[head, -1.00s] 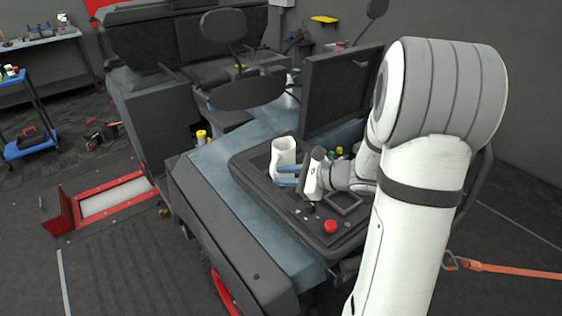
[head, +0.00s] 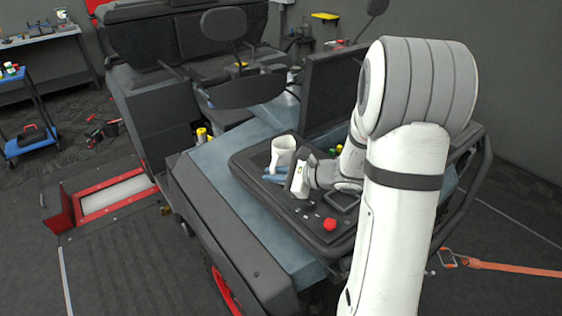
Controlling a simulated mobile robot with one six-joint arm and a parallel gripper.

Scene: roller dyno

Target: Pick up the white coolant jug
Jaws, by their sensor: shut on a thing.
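The white coolant jug (head: 283,151) stands upright, open end up, over the dark tray-like panel on the vehicle's front. My gripper (head: 276,178) is at the jug's lower part, reaching in from the right, with its blue fingers shut on the jug. The fingers hide part of the jug's base, so I cannot tell whether it touches the panel.
The dark panel (head: 247,168) carries a red knob (head: 330,224) and small green and yellow caps near my wrist. A raised black lid (head: 328,88) stands behind. A yellow-capped container (head: 202,134) is further left. An orange strap (head: 510,270) lies at right.

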